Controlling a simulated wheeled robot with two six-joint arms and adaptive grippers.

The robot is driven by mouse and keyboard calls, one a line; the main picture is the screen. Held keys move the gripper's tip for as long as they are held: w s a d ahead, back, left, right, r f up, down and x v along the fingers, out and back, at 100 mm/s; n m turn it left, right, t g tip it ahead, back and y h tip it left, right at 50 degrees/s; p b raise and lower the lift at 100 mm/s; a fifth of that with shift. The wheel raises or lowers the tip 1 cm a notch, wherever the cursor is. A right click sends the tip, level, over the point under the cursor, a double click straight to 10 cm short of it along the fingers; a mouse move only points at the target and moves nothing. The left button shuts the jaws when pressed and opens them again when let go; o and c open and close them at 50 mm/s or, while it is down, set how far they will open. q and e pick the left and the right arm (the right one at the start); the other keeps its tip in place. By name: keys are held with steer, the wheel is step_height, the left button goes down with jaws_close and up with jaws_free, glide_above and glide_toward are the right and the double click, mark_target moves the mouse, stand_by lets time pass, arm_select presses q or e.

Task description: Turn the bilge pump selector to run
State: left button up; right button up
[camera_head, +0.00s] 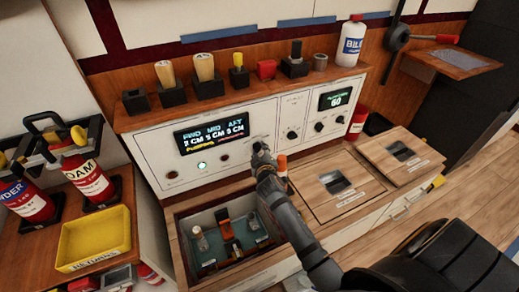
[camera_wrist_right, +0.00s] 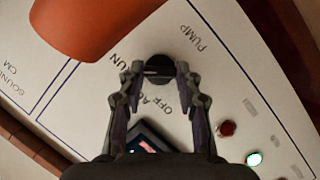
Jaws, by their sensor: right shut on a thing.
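The bilge pump selector (camera_wrist_right: 158,70) is a round black knob on the white panel, with the words PUMP, OFF and RUN printed around it; another label is partly covered. My right gripper (camera_wrist_right: 155,72) is shut on the knob, one finger on each side. A pale line crosses the knob between the fingertips, but I cannot tell which word it points to. In the head view my right gripper (camera_head: 261,149) is at the panel and hides the selector. My left gripper is not in view.
An orange object (camera_wrist_right: 95,25) is close to the right fingers. A lit display (camera_head: 210,132) and a green lamp (camera_head: 202,166) are on the panel (camera_head: 255,113). An open compartment (camera_head: 190,222) lies below. Several items stand on the wooden shelf (camera_head: 215,88) above.

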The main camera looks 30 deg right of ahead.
stand_by(0.4)
steer(key=o, duration=1.1)
steer(key=shift+o, duration=0.2)
steer(key=v, duration=1.2)
